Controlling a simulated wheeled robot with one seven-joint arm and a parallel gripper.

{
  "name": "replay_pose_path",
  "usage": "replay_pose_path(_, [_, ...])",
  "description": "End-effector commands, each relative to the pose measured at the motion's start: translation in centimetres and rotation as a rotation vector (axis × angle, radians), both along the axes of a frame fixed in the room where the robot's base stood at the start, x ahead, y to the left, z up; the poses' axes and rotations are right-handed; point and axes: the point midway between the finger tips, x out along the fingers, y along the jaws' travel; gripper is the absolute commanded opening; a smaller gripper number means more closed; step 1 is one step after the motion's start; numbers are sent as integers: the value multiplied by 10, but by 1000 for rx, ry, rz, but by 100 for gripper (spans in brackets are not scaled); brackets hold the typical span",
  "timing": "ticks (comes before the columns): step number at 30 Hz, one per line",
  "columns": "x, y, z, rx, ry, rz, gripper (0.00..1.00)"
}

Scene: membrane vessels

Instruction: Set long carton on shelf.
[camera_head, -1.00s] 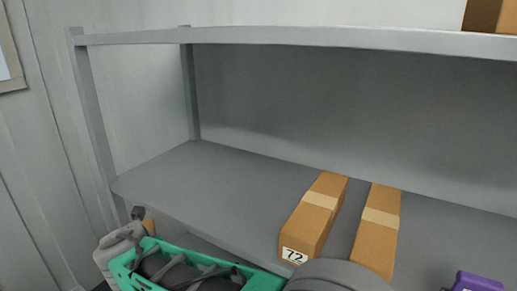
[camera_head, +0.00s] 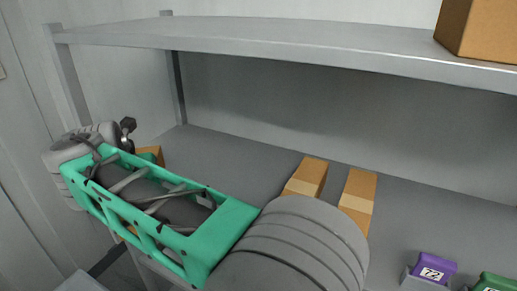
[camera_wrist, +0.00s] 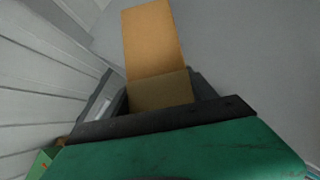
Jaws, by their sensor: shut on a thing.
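The carton extends away from the jaws in the wrist view. In the head view, only a small part of the held carton (camera_head: 152,154) shows behind my green arm link, at the shelf's left end; the jaws are hidden there. The grey lower shelf (camera_head: 235,160) has two long cartons lying side by side, a left one (camera_head: 307,177) and a right one (camera_head: 358,190). I cannot tell whether the held carton touches the shelf.
An upper shelf board (camera_head: 300,42) runs above, with a brown box (camera_head: 480,30) at its right end. A left post (camera_head: 66,80) stands close to my arm. A purple tag block (camera_head: 436,267) and a green one (camera_head: 493,283) are at lower right. The lower shelf's left stretch looks clear.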

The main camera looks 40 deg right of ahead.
Motion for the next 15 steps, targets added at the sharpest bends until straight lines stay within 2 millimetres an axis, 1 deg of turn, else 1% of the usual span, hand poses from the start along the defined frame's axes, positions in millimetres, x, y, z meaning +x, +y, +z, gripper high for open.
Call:
replay_pose_path(1, [-2,-23,5,-3,-3,-70,0])
replay_pose_path(2, [-5,-37,7,-4,-4,-118,0])
replay_pose_path(3, [-10,-58,11,-6,-5,-187,0])
replay_pose_path(5, [-21,-92,16,-9,-8,-302,0])
replay_pose_path(6, [-31,-116,20,-12,-10,-390,0])
replay_pose_path(8, [-50,-151,25,-13,-13,-524,0])
replay_pose_path(9, [-63,-171,29,-12,-15,-611,0])
replay_pose_path(11, [-85,-198,33,-13,-19,-736,0])
replay_pose_path(12, [-98,-213,35,-12,-21,-809,0])
replay_pose_path(15, [-128,-239,39,-9,-26,-958,0])
